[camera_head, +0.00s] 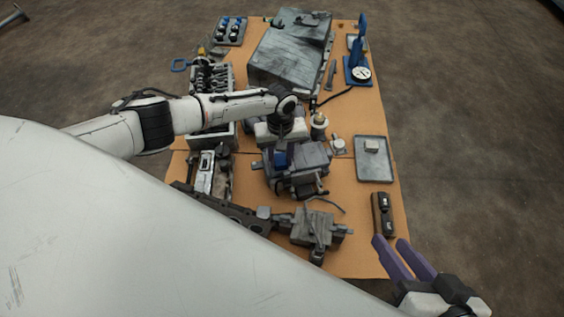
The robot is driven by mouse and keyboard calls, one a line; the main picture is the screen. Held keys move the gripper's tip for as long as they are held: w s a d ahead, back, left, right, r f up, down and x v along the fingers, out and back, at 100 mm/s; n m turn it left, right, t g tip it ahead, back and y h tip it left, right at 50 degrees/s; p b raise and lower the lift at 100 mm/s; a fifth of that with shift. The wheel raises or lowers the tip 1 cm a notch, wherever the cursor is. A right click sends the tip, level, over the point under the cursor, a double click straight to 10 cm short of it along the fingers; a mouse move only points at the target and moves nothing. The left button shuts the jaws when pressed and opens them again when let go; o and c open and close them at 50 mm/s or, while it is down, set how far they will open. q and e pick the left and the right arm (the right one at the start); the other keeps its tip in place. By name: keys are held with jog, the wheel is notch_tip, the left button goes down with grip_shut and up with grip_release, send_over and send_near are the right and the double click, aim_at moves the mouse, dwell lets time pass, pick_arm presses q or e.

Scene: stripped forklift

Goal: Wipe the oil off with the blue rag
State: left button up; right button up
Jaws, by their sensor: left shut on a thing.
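The blue rag shows as a small blue patch (281,160) on top of a grey mechanical unit (310,156) in the middle of the bench. My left gripper (280,148) points down over this unit and is shut on the blue rag; its fingers are mostly hidden by its own wrist. The rag seems to touch the unit's top, though a small gap cannot be ruled out. I cannot make out the oil. My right gripper (391,242), with purple fingers, is open and empty at the bench's lower right edge.
A large grey metal box (290,55) stands at the back, a blue gauge stand (357,70) to its right. A grey tray (373,165) and dark block (383,214) lie right. Metal parts (316,232) crowd the front. Bare orange bench top (358,265) shows at front right.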

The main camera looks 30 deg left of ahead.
pick_arm(q)
jog(key=shift+w+a, duration=1.5)
jog(key=shift+w, duration=0.15)
jog(key=p, duration=0.1)
jog(key=s+d+p, duration=0.1)
jog(key=shift+s+d+r+p, duration=0.15)
jog(key=shift+s+d+p, duration=0.1)
jog(key=shift+p, duration=0.15)
jog(key=shift+s+d+f+p, duration=0.25)
jog(key=shift+s+d+p, duration=0.15)
jog(key=shift+s+p, duration=0.15)
jog(key=shift+s+d+r+p, duration=0.15)
jog(key=shift+s+d+p, duration=0.6)
jog(key=shift+p, duration=0.5)
jog(key=shift+s+d+p, duration=0.3)
jog(key=shift+s+p, duration=0.1)
jog(key=shift+s, duration=0.05)
jog(key=shift+f, duration=0.2)
